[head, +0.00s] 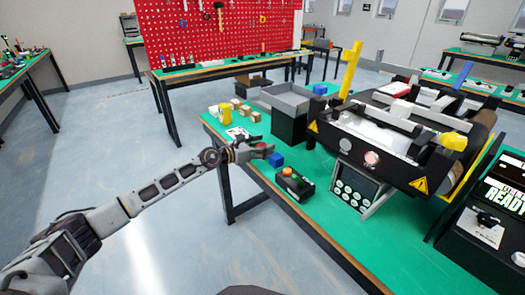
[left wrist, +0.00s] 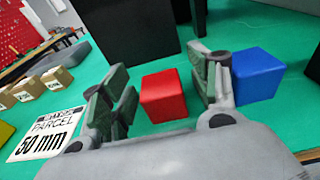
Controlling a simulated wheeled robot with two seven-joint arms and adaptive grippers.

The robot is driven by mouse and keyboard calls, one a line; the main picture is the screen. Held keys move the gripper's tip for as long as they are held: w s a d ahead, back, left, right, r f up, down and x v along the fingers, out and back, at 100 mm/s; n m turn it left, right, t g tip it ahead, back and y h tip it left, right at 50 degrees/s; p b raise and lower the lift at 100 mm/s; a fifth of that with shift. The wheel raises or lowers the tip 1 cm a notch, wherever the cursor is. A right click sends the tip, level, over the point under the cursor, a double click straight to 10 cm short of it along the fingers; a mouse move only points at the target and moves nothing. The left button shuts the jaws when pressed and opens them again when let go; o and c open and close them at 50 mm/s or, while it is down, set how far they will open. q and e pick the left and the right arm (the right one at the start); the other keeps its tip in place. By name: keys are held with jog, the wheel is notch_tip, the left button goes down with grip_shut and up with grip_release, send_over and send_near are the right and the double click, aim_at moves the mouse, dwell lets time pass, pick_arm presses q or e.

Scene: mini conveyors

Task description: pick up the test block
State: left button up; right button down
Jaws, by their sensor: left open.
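A red block (left wrist: 164,95) sits on the green table top. In the left wrist view it shows between the two fingers of my left gripper (left wrist: 160,96), a little beyond the fingertips. A blue block (left wrist: 252,75) stands just right of the right finger, outside the jaws. The pictures do not show which of these is the test block. In the head view my left gripper (head: 262,149) is open and low over the table's left edge, with the blue block (head: 276,160) close to its right. The red block is mostly hidden there by the fingers. My right gripper is not in view.
A printed "50 mm" parcel card (left wrist: 46,134) and several small cartons (left wrist: 56,79) lie left of the gripper. A black bin (head: 289,125) stands behind. A control box with a red button (head: 293,184) is in front, and the mini conveyor (head: 385,140) stands to the right.

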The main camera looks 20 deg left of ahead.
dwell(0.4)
pick_arm(q)
jog(key=c, duration=1.1)
jog(key=shift+c, duration=0.2)
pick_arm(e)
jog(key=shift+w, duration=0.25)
pick_arm(q)
jog(key=shift+r, duration=0.1)
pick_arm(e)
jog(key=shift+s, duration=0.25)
